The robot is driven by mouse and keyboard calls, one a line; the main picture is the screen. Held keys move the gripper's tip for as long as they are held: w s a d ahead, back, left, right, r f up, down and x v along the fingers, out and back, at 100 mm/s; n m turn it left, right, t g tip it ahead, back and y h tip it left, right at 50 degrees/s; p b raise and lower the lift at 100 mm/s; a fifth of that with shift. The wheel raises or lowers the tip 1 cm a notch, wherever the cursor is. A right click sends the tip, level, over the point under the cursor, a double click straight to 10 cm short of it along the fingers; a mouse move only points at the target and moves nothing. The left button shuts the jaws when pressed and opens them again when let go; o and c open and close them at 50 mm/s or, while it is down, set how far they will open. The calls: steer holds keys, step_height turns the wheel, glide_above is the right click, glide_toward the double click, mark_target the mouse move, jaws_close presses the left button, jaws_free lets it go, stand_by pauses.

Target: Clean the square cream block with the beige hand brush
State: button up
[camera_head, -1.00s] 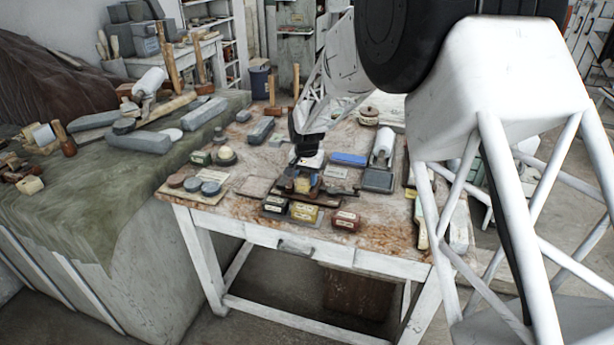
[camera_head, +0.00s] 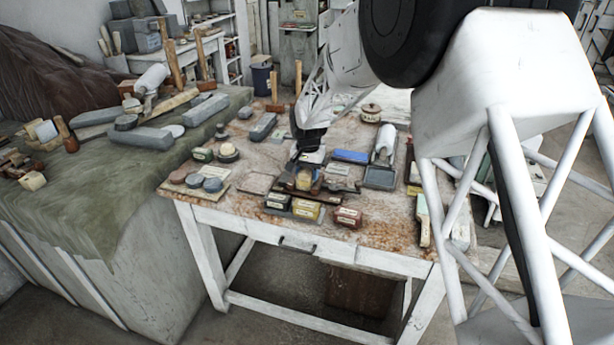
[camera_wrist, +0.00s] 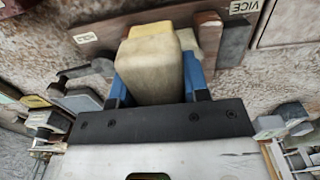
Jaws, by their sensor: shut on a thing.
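My gripper (camera_wrist: 158,90) has its blue fingers shut on a beige, rounded block-like body, which I take to be the beige hand brush (camera_wrist: 146,72). It fills the space between the fingers in the wrist view. Just behind it and to its right, a pale cream piece, likely the square cream block (camera_wrist: 187,41), is mostly hidden. I cannot tell whether the two touch. Both are over a dark wooden board labelled VICE (camera_wrist: 100,36), with brown and grey jaw parts (camera_wrist: 236,44) to the right. In the head view my gripper (camera_head: 304,172) is low over this board.
Small labelled boxes, including a yellow one (camera_head: 307,209) and a red-brown one (camera_head: 348,217), stand at the table's front edge. A blue box (camera_head: 350,157) and a grey tray (camera_head: 380,178) are to the right. Round pads (camera_head: 212,185) lie at the left.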

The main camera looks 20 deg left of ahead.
steer(key=shift+w+r, duration=0.35)
steer(key=shift+w, duration=0.2)
steer(key=shift+f, duration=0.7)
stand_by(0.8)
steer(key=shift+w, duration=0.1)
steer(key=shift+w+r, duration=0.1)
steer(key=shift+w, duration=0.35)
stand_by(0.3)
steer(key=shift+w, duration=0.55)
steer(key=shift+s, duration=0.15)
stand_by(0.3)
